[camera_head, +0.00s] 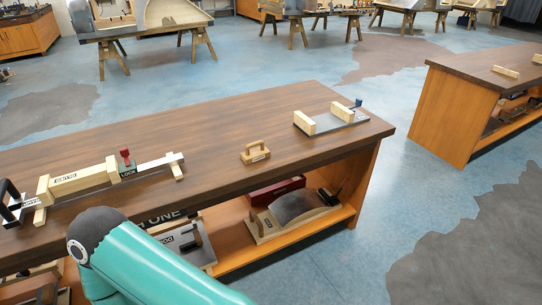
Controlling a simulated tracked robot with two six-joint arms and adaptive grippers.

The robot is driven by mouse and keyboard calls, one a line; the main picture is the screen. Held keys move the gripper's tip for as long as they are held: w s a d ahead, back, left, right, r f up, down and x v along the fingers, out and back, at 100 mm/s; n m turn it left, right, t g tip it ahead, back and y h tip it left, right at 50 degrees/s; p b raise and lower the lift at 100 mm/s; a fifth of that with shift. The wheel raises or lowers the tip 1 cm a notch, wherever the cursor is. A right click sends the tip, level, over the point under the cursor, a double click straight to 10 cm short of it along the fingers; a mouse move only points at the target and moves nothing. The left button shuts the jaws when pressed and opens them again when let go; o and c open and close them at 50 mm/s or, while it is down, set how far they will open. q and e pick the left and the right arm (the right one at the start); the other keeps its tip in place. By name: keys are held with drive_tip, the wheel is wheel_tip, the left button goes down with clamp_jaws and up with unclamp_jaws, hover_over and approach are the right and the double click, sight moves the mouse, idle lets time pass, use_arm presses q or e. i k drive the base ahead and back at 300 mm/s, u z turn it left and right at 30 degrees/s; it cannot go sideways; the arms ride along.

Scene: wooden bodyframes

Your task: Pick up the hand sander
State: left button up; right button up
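A small light-wood block with a raised handle (255,153), which looks like the hand sander, sits upright on the dark wooden bench top (215,122). It is near the bench's front edge, right of the middle. Its small dark label is too small to read. Nothing touches it. A teal arm link of mine with a dark joint rises at the lower left, in front of the bench and well apart from the block. Neither of my grippers can be made out in the picture.
Left of the block lies a long wooden clamp-like fixture (80,180) with a red-topped piece marked LOCK (127,163). Right of it is a metal plate with wooden bars (331,120). The shelf below holds a curved panel (296,208). Another bench (455,112) stands right, past open floor.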

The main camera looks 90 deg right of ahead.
sight(252, 156)
drive_tip(key=z, duration=0.1)
drive_tip(key=k, duration=0.4)
drive_tip(key=u, duration=1.05)
drive_tip(key=i, duration=0.1)
drive_tip(key=z, duration=2.65)
drive_tip(key=i, duration=0.7)
drive_tip(key=u, duration=0.05)
drive_tip(key=k, duration=0.85)
drive_tip(key=z, duration=0.15)
drive_tip(key=i, duration=0.9)
drive_tip(key=u, duration=0.05)
